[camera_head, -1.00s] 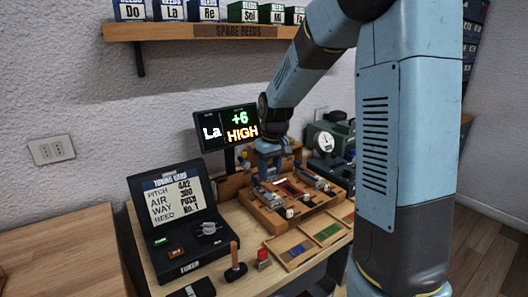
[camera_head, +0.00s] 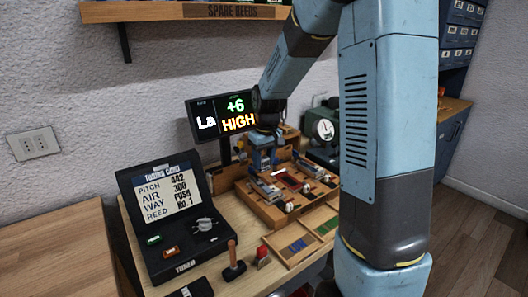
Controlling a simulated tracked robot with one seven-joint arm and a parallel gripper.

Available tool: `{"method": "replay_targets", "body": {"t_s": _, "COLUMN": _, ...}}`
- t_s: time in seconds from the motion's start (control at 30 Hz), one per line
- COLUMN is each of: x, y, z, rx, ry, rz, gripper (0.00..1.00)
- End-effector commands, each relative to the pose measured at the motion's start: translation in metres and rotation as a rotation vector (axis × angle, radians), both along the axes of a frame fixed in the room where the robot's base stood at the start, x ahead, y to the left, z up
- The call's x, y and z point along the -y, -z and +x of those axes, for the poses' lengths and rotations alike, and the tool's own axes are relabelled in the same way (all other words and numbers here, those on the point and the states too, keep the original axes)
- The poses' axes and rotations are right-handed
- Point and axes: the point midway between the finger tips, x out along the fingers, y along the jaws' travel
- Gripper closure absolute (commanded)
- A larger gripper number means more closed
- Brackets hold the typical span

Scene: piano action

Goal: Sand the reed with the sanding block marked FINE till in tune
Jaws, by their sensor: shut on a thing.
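My gripper (camera_head: 264,154) is over the back left of the wooden reed jig (camera_head: 262,207), low above it. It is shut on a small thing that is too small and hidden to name. The reed and the word FINE cannot be made out. The jig holds several metal strips and a red strip. The display (camera_head: 223,117) behind reads La, +6, HIGH. The open black tuner case (camera_head: 185,255) has a tuning card (camera_head: 167,190) reading pitch 442, air 300, way push, reed No. 1.
A shallow wooden tray (camera_head: 280,249) with blue and green marked compartments lies in front of the jig. A wooden-handled tool (camera_head: 233,262) and a small red item (camera_head: 262,256) stand beside it. A green device with a round dial (camera_head: 325,130) is behind right. My arm hides the right side.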

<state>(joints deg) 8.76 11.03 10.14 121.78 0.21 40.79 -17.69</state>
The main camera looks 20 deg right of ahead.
Motion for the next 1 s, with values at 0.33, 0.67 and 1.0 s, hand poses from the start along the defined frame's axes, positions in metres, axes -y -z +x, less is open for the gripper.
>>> {"method": "replay_targets", "body": {"t_s": 0.33, "x": 0.001, "y": 0.021, "z": 0.000, "rx": -0.001, "ry": 0.001, "rz": 0.001, "gripper": 0.79}}
{"method": "replay_targets", "body": {"t_s": 0.67, "x": 0.003, "y": 0.043, "z": 0.000, "rx": -0.002, "ry": 0.006, "rz": 0.001, "gripper": 0.79}}
{"method": "replay_targets", "body": {"t_s": 1.0, "x": -0.008, "y": 0.050, "z": -0.001, "rx": 0.000, "ry": 0.011, "rz": 0.000, "gripper": 0.87}}
